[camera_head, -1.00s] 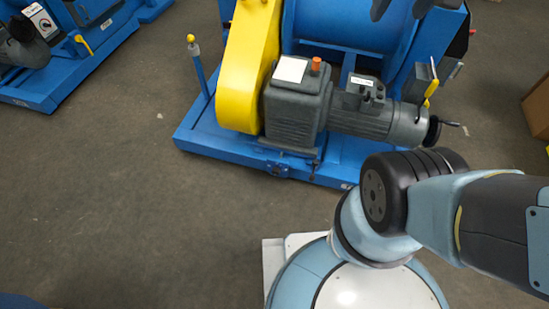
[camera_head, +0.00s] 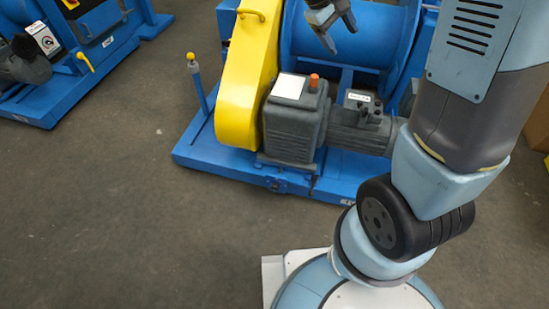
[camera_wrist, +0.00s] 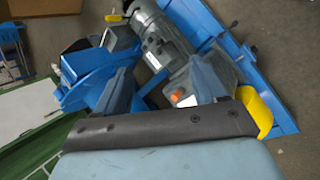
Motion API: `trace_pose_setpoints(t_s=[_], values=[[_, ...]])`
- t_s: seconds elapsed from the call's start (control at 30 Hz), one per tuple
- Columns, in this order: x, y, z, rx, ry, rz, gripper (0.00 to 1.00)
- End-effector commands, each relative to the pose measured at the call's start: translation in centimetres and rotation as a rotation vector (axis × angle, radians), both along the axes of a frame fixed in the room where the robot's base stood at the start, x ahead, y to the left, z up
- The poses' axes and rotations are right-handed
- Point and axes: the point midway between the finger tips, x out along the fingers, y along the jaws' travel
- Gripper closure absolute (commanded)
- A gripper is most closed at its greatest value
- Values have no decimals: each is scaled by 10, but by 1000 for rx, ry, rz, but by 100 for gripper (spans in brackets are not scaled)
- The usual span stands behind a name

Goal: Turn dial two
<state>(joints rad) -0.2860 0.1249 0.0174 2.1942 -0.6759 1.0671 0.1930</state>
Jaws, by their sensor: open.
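The machine's blue base (camera_head: 195,150) carries a grey motor (camera_head: 357,133). A small dark box (camera_head: 361,101) with a pale label and small knobs sits on the motor; no number is readable, so I cannot tell which knob is dial two. A round dial on a white plate (camera_head: 43,38) also shows on the other blue machine at the left. My gripper (camera_head: 337,32) is open and empty, above the machine's blue drum at the top. In the wrist view, my gripper (camera_wrist: 165,78) has its two dark fingers spread, with the motor (camera_wrist: 168,42) beyond them.
A tall yellow guard (camera_head: 238,100) stands left of the grey gearbox (camera_head: 292,122), which has an orange cap (camera_head: 313,82). A yellow-topped post (camera_head: 198,82) rises at the base's left corner. A cardboard box (camera_head: 538,122) is at the right. The floor between is clear.

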Motion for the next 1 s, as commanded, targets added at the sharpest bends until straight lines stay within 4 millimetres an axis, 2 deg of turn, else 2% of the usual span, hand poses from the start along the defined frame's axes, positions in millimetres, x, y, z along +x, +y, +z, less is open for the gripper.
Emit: trace_pose_setpoints(t_s=[0.03,0.2,0.5,0.8,1.0], values=[[10,6,-13,-34,25,27,29],[40,23,-49,-140,77,111,29],[84,60,-125,-327,151,279,29],[114,102,-215,-498,201,467,29],[123,131,-282,-603,222,602,29]])
